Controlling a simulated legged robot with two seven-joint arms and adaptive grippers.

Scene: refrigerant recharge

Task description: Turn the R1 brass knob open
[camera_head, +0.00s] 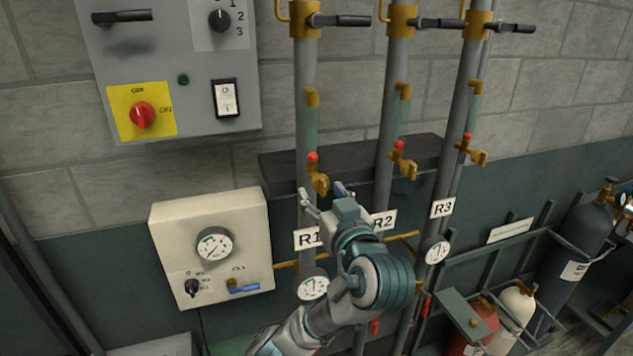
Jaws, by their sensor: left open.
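The R1 brass knob (319,184) sits low on the leftmost grey pipe, under a small red ball (312,157) and above the R1 label (307,238). My left gripper (322,193) comes up from below and is open, with its fingertips close to the knob's lower end. Whether a finger touches the knob I cannot tell. The gripper and wrist cover part of the pipes and the left edge of the R2 label (383,220). My right gripper is not in view.
Similar brass knobs sit on the R2 pipe (404,167) and R3 pipe (478,156). A beige gauge box (254,222) stands left of my arm. A grey control panel (185,85) hangs upper left. A dark ledge (280,170) runs behind the pipes. Gas cylinders (582,240) stand right.

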